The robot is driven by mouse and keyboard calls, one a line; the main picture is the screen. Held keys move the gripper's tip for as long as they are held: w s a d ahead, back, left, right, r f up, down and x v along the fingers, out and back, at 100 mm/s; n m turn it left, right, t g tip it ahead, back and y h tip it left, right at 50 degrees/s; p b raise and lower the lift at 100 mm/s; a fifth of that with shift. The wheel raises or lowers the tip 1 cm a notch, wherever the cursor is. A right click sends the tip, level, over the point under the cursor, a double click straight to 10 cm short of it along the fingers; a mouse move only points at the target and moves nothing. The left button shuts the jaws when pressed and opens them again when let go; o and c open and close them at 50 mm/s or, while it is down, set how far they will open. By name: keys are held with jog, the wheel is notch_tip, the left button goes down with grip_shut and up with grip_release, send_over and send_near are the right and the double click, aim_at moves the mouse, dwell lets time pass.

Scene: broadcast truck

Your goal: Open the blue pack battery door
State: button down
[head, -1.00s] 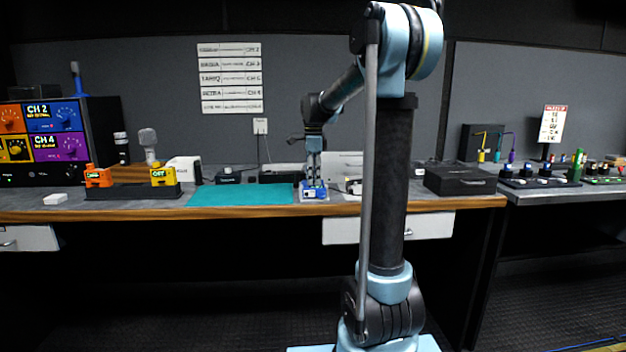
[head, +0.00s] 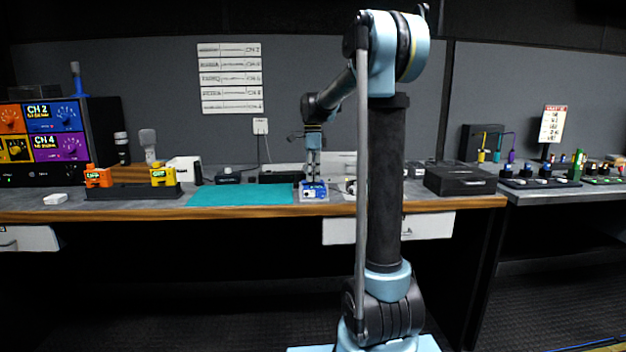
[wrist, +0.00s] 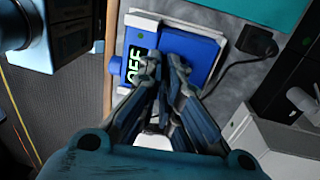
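The blue pack (head: 314,192) sits on the bench right of the teal mat, below my gripper (head: 313,176). In the wrist view the blue pack (wrist: 143,40) has a display reading OFF on its left part and a plain blue panel (wrist: 204,50) to the right, which may be the battery door. My gripper (wrist: 163,62) is over the pack, its fingertips close together at the boundary between display and panel. A narrow gap seems to show between them. The fingers hide part of the panel. I cannot tell whether they touch it or whether the panel is raised.
The teal mat (head: 243,192) lies to the left. Orange (head: 99,178) and yellow (head: 163,176) packs stand in a dark holder farther left. A black case (head: 460,181) stands to the right. In the wrist view a black plug with a cable (wrist: 258,42) lies beside the pack.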

jog(key=shift+w+r+g, duration=0.3)
jog(key=shift+w+g, duration=0.05)
jog(key=shift+g, duration=0.4)
jog(key=shift+w+r+g, duration=0.3)
jog(key=shift+g, duration=0.45)
jog(key=c, duration=1.8)
grip_release()
jog(key=v, duration=1.2)
jog(key=shift+o, duration=0.2)
